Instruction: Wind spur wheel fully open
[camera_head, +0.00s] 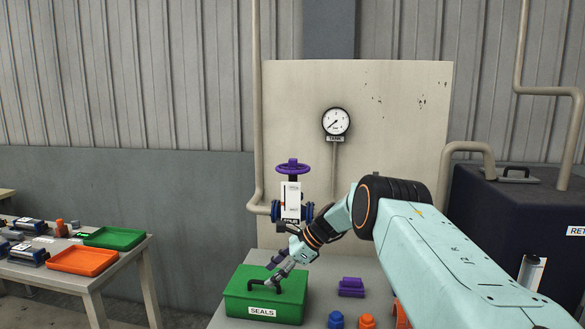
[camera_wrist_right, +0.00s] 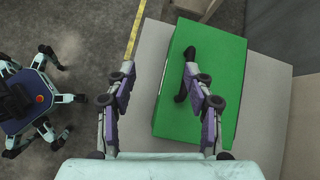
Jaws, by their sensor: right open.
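The spur wheel, a purple handwheel (camera_head: 292,166), sits on top of a valve with a white body (camera_head: 291,201) labelled SPUR, in front of the beige panel. My right gripper (camera_head: 276,276) is below and in front of the valve, over the green SEALS box (camera_head: 265,296). It is apart from the wheel. In the right wrist view the two fingers of my right gripper (camera_wrist_right: 162,85) are spread wide with nothing held between them. The green box (camera_wrist_right: 221,68) and its black handle (camera_wrist_right: 187,80) show beyond the fingers. My left gripper is not in view.
A gauge labelled TANK (camera_head: 336,122) hangs on the panel (camera_head: 400,100). Purple (camera_head: 351,287), blue and orange parts lie on the bench right of the green box. A dark tank (camera_head: 515,220) stands right. A side table with an orange tray (camera_head: 82,261) and green tray stands left.

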